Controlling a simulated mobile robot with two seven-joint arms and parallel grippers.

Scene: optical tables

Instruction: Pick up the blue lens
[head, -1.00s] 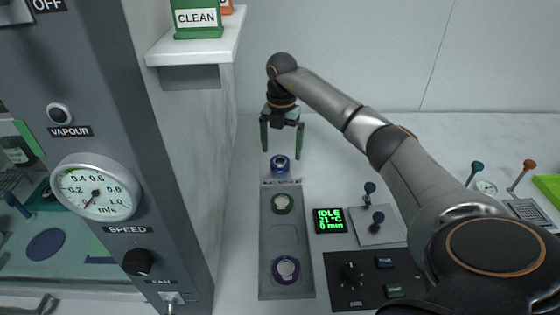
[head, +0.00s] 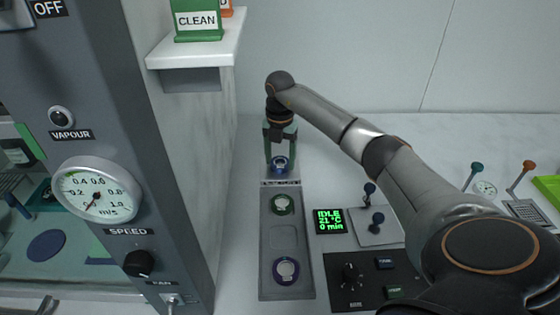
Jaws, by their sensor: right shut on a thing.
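The blue lens (head: 280,165) is a small blue ring at the far end of the grey tray (head: 283,240), by the tray's label. My right gripper (head: 281,160) is above it with its green fingers on either side, shut on the blue lens. The lens is at the tray's far end, and I cannot tell whether it is lifted. A green-ringed lens (head: 282,204) and a purple-ringed lens (head: 286,270) sit in nearer places of the same tray. My left gripper is not in view.
The grey cabinet with a dial (head: 97,190) stands at the left, with a white shelf (head: 200,50) above the table. Right of the tray are a display (head: 329,221), a joystick plate (head: 377,232) and a black control panel (head: 370,280). Bare table lies behind the right arm.

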